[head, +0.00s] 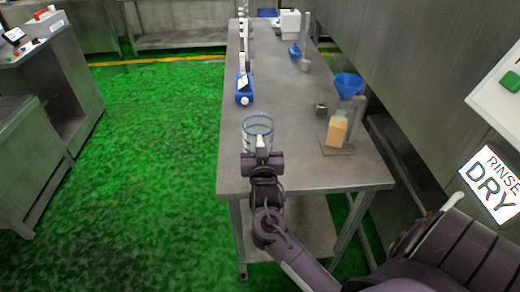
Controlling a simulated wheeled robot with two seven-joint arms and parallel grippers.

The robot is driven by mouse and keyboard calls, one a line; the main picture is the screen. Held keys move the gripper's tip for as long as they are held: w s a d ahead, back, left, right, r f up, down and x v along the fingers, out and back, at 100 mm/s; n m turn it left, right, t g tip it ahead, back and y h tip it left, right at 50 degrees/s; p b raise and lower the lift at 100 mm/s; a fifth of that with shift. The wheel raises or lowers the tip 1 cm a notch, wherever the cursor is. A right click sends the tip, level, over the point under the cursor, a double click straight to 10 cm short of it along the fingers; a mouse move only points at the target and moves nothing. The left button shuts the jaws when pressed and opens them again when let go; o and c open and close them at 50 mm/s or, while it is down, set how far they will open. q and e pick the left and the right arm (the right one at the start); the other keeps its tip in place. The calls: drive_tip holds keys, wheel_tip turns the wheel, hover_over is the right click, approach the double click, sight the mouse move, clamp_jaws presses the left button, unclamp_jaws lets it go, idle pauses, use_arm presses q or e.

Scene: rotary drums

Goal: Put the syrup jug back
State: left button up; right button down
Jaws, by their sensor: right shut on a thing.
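A clear jug (258,125) with blue bands stands at the near left part of the steel table (289,166) in the head view. I take it to be the syrup jug. My right gripper (261,146) reaches in from the near side and is shut on the jug. The gripper hides the jug's lower near side, so I cannot tell whether its base touches the table. The jug looks upright and empty. My left gripper is not in view.
A blue device (244,90) is at the left edge. The table's middle is clear.

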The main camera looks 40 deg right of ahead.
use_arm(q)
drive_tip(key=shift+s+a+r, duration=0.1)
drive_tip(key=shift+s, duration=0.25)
use_arm(e)
drive_tip(key=shift+f, duration=1.25)
drive_tip(key=c, duration=1.2)
unclamp_jaws()
drive_tip(key=shift+f, duration=0.15)
drive_tip(key=shift+r, duration=0.25)
use_arm(q)
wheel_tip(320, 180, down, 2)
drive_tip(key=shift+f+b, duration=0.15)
drive_tip(key=shift+b, duration=0.95)
use_arm(e)
drive_tip(key=v, duration=1.2)
drive_tip(key=shift+f, duration=0.15)
